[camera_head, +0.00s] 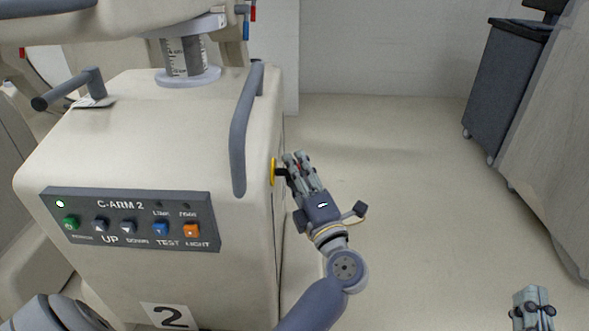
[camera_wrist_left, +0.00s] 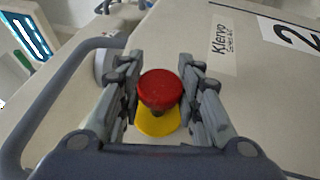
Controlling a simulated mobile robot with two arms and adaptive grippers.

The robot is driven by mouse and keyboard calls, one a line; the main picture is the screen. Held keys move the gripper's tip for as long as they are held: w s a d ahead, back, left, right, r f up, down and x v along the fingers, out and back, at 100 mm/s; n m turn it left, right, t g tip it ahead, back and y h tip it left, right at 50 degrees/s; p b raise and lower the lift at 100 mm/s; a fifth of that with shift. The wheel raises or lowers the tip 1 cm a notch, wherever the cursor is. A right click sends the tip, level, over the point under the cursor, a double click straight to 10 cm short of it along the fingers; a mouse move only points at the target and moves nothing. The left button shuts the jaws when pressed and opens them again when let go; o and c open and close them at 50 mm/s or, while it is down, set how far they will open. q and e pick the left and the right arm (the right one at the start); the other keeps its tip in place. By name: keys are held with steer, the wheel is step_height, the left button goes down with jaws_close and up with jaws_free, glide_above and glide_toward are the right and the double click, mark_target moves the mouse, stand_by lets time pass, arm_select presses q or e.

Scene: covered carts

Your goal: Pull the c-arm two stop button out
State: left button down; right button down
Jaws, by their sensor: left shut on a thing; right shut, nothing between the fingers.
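The red stop button (camera_wrist_left: 160,90) sits on its yellow base (camera_wrist_left: 157,124) on the side of the c-arm two cart (camera_head: 170,130). In the head view the button is mostly hidden by the fingers. My right gripper (camera_head: 532,297) is at the lower right, shut and empty, away from the cart.
A grey handle (camera_head: 243,130) runs down the cart's edge close to my left gripper. The C-ARM 2 panel (camera_head: 130,217) has several coloured buttons and a lit green light. A dark cart (camera_head: 503,85) stands at the far right. The floor between is clear.

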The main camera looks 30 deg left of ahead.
arm_select(q)
steer(key=shift+d+f, duration=0.1)
steer(key=shift+d, duration=0.05)
steer(key=c, duration=1.1)
jaws_free()
steer(key=shift+w+d, duration=0.1)
steer(key=v, duration=0.7)
steer(key=shift+d, duration=0.2)
